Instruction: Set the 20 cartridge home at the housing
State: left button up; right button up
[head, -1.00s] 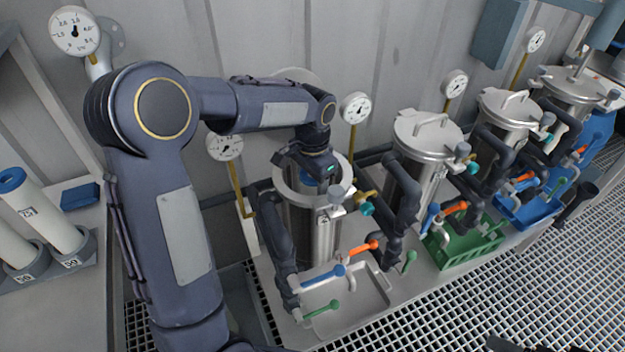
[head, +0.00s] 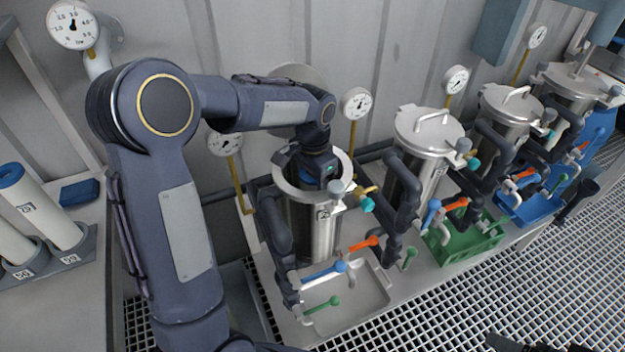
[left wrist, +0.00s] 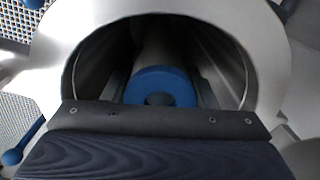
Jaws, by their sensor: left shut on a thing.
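The housing (head: 318,232) is an upright steel vessel with its top open, in the middle of the head view. My left gripper (left wrist: 160,88) reaches down into its mouth and is shut on a cartridge. In the left wrist view the cartridge's blue end cap (left wrist: 160,84) shows between the fingers, inside the steel rim (left wrist: 268,60). Its pale body runs down into the shadow. The number on this cartridge is hidden, and so is its lower end. A dark piece at the bottom edge of the head view may be my right gripper; its fingers are unclear.
White blue-capped cartridges (head: 42,208) stand in a grey holder at the left. Lidded vessels (head: 428,135) stand to the right, with dark pipes, coloured valve handles and a green crate (head: 465,245). A grey tray (head: 365,300) lies before the housing. Gauges stand behind.

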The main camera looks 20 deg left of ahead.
pick_arm(q)
jog(key=o, duration=1.5)
notch_tip(320, 180, up, 8)
jog(key=shift+f, duration=0.2)
